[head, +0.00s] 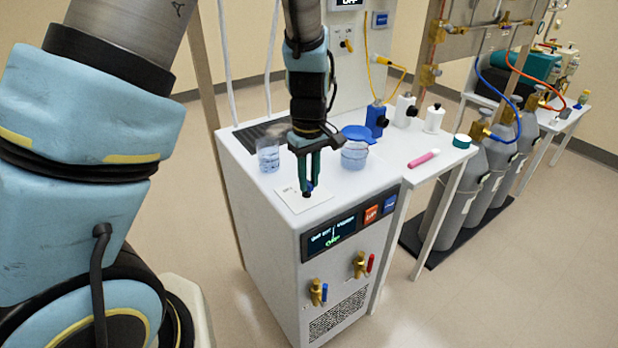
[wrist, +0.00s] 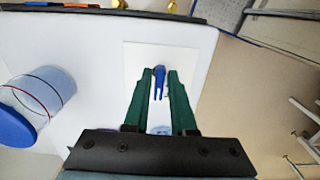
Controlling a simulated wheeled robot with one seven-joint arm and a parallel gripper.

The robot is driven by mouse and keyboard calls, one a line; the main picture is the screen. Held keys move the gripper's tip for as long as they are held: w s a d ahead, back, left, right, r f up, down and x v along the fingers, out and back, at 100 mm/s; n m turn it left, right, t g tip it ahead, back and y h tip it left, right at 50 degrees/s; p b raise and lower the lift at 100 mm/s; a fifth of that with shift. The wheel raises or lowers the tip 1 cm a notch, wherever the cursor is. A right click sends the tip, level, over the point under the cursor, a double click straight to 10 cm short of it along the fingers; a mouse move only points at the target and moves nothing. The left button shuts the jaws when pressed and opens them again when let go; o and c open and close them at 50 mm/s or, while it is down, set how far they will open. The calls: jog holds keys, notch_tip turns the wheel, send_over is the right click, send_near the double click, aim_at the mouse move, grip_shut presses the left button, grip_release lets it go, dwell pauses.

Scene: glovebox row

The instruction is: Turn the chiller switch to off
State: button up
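The chiller (head: 262,235) is a white cabinet with a dark display (head: 331,236) on its front. A white plate (head: 290,200) lies on its top, with a small blue switch lever (head: 309,187) on it. The plate (wrist: 132,60) and the blue lever (wrist: 160,76) also show in the wrist view. My gripper (head: 307,192) points down over the plate. Its green fingers (wrist: 161,82) stand on either side of the lever, with narrow gaps that look clear. I cannot read the plate's marks or tell whether the fingertips touch the plate.
On the chiller top stand a clear beaker (head: 268,157) and a beaker of bluish liquid (head: 354,156) close to my gripper. A blue bottle (head: 376,120), white bottles and a pink tube (head: 423,159) sit farther right. Grey gas cylinders (head: 466,180) stand beyond. The front floor is clear.

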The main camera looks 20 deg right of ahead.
aim_at(309, 183)
jog(key=shift+o, duration=1.4)
notch_tip(309, 183, up, 11)
jog(key=b, duration=0.1)
jog(key=shift+f, duration=0.1)
jog(key=a+f+m, duration=0.1)
jog(key=a, duration=1.3)
jog(key=a+f+m+t, duration=0.1)
jog(key=a+m, duration=0.1)
jog(key=a, duration=1.3)
jog(key=shift+f+m+t, duration=0.3)
jog(key=shift+f, duration=0.05)
